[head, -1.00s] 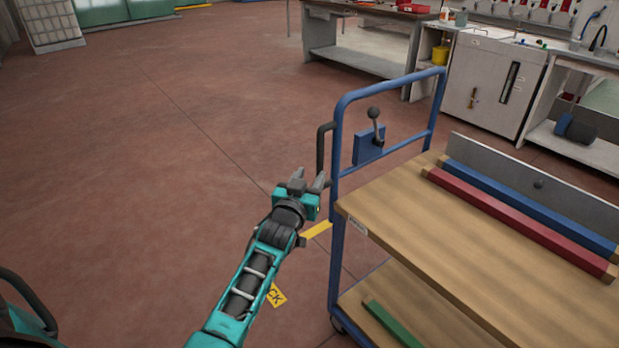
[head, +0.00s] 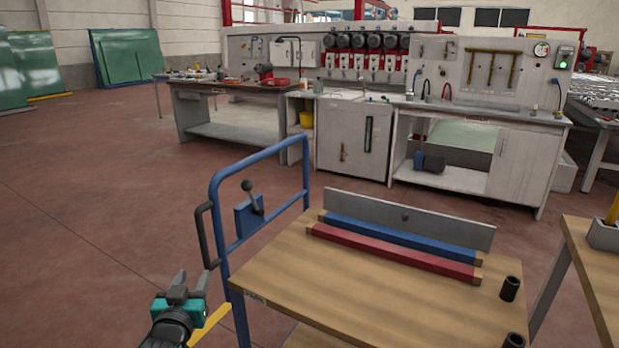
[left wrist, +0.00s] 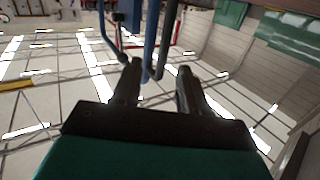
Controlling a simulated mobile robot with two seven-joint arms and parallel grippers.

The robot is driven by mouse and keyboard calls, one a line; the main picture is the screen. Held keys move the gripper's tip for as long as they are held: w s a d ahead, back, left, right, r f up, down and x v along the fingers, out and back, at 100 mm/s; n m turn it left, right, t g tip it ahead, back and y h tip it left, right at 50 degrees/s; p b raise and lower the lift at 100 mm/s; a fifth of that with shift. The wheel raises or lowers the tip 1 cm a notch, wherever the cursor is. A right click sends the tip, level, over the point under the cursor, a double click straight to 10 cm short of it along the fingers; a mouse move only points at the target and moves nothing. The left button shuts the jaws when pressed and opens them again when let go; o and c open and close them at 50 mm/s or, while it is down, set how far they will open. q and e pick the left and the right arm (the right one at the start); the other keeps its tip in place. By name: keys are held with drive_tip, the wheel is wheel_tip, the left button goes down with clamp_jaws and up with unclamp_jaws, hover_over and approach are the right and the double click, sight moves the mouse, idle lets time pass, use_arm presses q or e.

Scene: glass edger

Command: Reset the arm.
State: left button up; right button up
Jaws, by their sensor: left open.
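My left gripper (head: 188,286) is at the lower left of the head view, open and empty. It is beside the blue cart frame (head: 214,190), to the left of its black side handle (head: 203,236), and looks apart from it. In the left wrist view its two dark fingers (left wrist: 158,88) are spread with nothing between them. Beyond the fingertips, blue and black tubes of the cart (left wrist: 150,40) show. My right gripper is in neither view.
The cart's wooden top (head: 330,290) carries a red bar (head: 390,252), a blue bar (head: 400,235) and two black cylinders (head: 510,288). A lever (head: 253,195) sits on the cart frame. Workbenches (head: 240,95) stand behind. The red floor (head: 80,210) at left is clear.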

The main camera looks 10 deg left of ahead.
use_arm(q)
drive_tip(key=s+d+f+m+g+h, duration=0.1)
drive_tip(key=s+d+f, duration=0.3)
drive_tip(key=s, duration=0.5)
drive_tip(key=s+d+f+m+g+h, duration=0.1)
drive_tip(key=s+d+f+g+h, duration=0.1)
drive_tip(key=s, duration=0.7)
drive_tip(key=s+d+f+m+g+h, duration=0.2)
drive_tip(key=s+d+f+g, duration=0.1)
drive_tip(key=s+d+f, duration=0.4)
drive_tip(key=s+f, duration=0.1)
drive_tip(key=s, duration=0.1)
drive_tip(key=shift+s+g, duration=0.3)
drive_tip(key=shift+p, duration=0.3)
